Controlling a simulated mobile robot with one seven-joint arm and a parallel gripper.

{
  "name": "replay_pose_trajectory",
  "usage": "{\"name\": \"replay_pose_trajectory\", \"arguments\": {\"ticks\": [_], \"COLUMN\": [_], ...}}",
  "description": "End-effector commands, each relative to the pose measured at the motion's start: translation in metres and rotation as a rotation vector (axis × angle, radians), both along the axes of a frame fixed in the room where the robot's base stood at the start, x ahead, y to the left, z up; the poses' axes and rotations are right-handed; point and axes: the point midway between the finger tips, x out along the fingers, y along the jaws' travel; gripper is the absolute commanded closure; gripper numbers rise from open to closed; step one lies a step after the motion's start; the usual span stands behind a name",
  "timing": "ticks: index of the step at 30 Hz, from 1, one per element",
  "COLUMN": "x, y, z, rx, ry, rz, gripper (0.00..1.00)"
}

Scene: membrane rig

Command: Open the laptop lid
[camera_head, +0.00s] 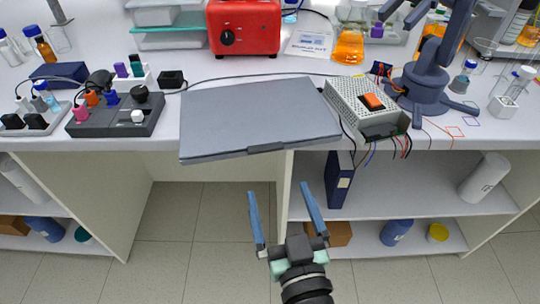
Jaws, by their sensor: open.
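A closed grey laptop (258,112) lies on the white bench. Its front edge, with a darker strip along it, overhangs the bench's front edge. The lid looks shut down flat on the base. My gripper (280,190) is in front of the bench, below the laptop's front edge in the picture. Its two long blue fingers are spread apart with nothing between them. They point up toward the laptop and appear apart from it.
A perforated power supply (350,101) with an orange switch and loose wires sits close to the laptop's right. A dark control box (115,116) is to the left. A red device (244,25) stands behind. Shelves (400,192) are below; floor is clear.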

Motion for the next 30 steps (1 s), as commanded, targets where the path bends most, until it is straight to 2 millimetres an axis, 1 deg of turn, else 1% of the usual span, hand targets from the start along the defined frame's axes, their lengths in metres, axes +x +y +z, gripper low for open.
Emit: {"name": "replay_pose_trajectory", "arguments": {"ticks": [1, 3, 9, 12, 15, 21, 29, 30], "x": [0.011, 0.025, 0.063, 0.078, 0.088, 0.097, 0.098, 0.098], "y": [0.002, 0.005, 0.013, 0.016, 0.018, 0.021, 0.021, 0.021], "z": [0.004, 0.005, 0.003, 0.003, 0.002, 0.001, 0.001, 0.000], "rx": [0.000, -0.003, -0.001, -0.002, -0.001, -0.002, -0.001, -0.001], "ry": [-0.002, -0.003, -0.001, -0.001, -0.001, -0.001, -0.001, 0.000], "rz": [0.000, 0.001, 0.000, 0.001, 0.000, 0.000, -0.001, 0.000], "gripper": [0.00, 0.00, 0.00, 0.00, 0.00, 0.00, 0.00, 0.07]}}
